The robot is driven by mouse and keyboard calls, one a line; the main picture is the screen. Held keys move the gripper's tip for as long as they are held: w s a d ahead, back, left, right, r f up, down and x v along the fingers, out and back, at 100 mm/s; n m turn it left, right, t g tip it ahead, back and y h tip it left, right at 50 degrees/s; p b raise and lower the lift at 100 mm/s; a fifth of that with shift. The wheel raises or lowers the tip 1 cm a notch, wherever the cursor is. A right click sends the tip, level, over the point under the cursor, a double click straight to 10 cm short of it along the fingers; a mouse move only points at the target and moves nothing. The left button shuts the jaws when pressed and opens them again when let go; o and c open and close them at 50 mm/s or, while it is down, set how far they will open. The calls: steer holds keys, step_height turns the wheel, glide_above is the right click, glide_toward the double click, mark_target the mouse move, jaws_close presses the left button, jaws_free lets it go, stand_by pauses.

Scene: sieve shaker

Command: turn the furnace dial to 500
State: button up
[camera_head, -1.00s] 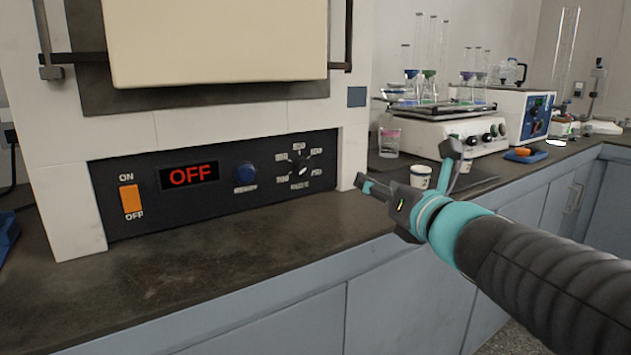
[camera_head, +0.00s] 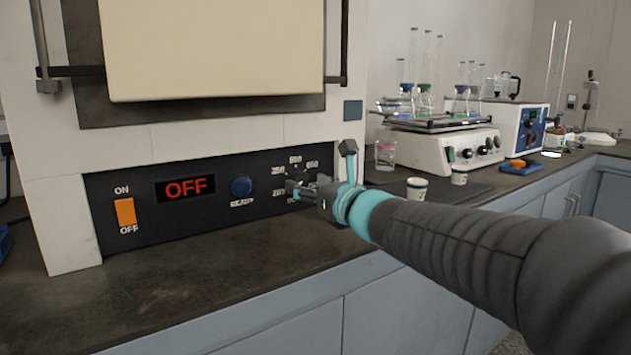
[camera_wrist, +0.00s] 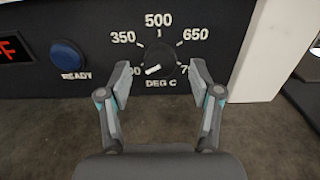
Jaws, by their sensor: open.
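The furnace dial (camera_wrist: 160,66) is a black knob with a white pointer mark, centred in the wrist view. Its pointer is turned toward the lower left, near the 200 end of the scale. The 500 label (camera_wrist: 158,20) stands directly above the knob. My gripper (camera_wrist: 162,75) is open, with one finger on each side of the dial in the wrist view. No clear contact with the knob shows. In the head view my gripper (camera_head: 318,172) is in front of the dial and mostly hides it. The display (camera_head: 185,188) reads OFF.
The furnace panel also has an orange ON/OFF switch (camera_head: 125,212) and a blue READY button (camera_head: 241,187). White cups (camera_head: 416,188) and a shaker with glassware (camera_head: 445,150) stand to the right. The counter (camera_head: 190,280) before the furnace is clear.

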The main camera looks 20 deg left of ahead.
steer(key=shift+x, duration=1.2)
steer(key=c, duration=1.1)
steer(key=shift+c, duration=0.2)
steer(key=shift+m, duration=0.3)
